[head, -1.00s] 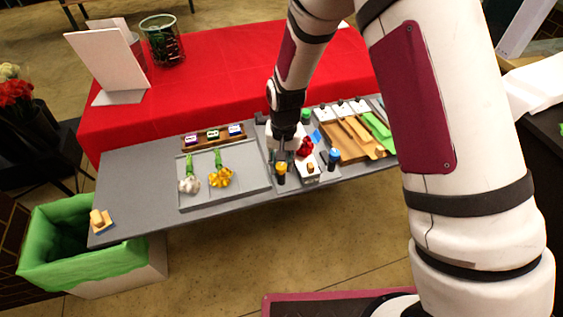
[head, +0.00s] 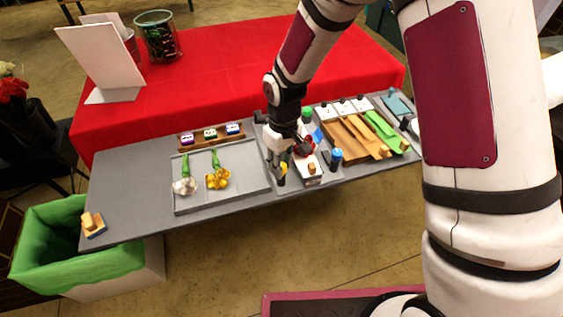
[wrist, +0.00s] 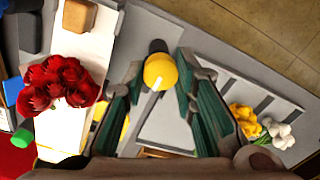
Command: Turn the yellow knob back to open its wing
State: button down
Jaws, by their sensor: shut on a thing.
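The yellow knob (wrist: 160,72) is a round cap in the wrist view, with a fingertip on either side. My gripper (wrist: 158,82) is shut on it. In the head view the yellow knob (head: 283,168) is partly hidden behind my gripper (head: 280,170), which reaches down to the station. A yellow strip (wrist: 126,126) shows beside the left finger in the wrist view; I cannot tell whether it is the wing. The red flowers (wrist: 58,84) lie on a white block next to the knob. The blue knob (head: 336,155) and green knob (head: 306,112) stand nearby.
A grey tray (head: 240,194) with white flowers (head: 185,187) and yellow flowers (head: 218,179) lies to the left. Wooden and green slides (head: 340,140) are to the right. A green-lined bin (head: 45,245) stands at the table's left end.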

aim_at(283, 165)
jog(key=shift+n, duration=0.4)
jog(key=c, duration=1.3)
grip_release()
notch_tip(283, 165, up, 12)
jog(key=shift+w+d, duration=0.15)
jog(key=s+d+r+m+t, duration=0.2)
jog(key=s+d+r+m, duration=0.1)
jog(key=s+d+r, duration=0.5)
jog(key=s+d+r+m+t, duration=0.25)
jog(key=s+d+r, duration=0.3)
jog(key=r, duration=0.55)
jog(key=s+d+r+m+t, duration=0.1)
jog(key=s+d+m, duration=0.2)
jog(key=s, duration=0.3)
jog(key=shift+s+d+r, duration=0.2)
jog(key=shift+s+d, duration=0.15)
jog(key=shift+d, duration=0.1)
